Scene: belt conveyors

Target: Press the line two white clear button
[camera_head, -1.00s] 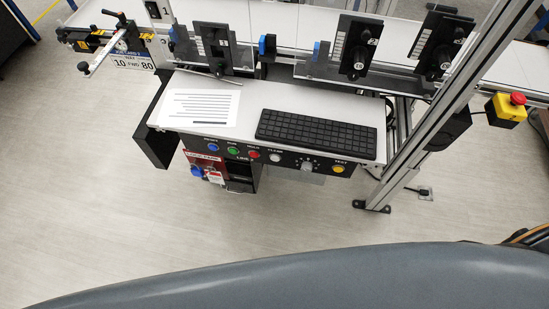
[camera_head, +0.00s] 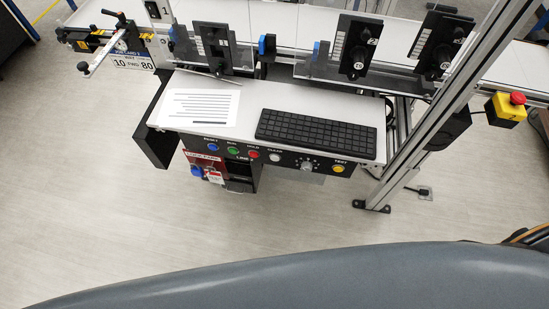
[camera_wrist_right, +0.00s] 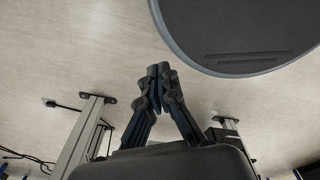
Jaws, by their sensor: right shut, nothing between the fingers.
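The white clear button (camera_head: 275,157) sits on the front panel (camera_head: 307,165) of the line 2 desk, under a label that seems to read CLEAR. It stands between the red button (camera_head: 253,154) on its left and a grey knob (camera_head: 307,166) on its right. No gripper shows in the head view, so nothing of mine is at the button there. In the right wrist view my right gripper (camera_wrist_right: 158,70) is shut and empty, its fingertips together over bare floor. The button does not show in that view. My left gripper is in neither view.
A keyboard (camera_head: 316,133) and a paper sheet (camera_head: 199,107) lie on the desk top. A blue button (camera_head: 213,147), a green button (camera_head: 233,150) and a yellow button (camera_head: 338,168) share the panel. A metal post (camera_head: 437,105) rises at the right. The floor in front is clear.

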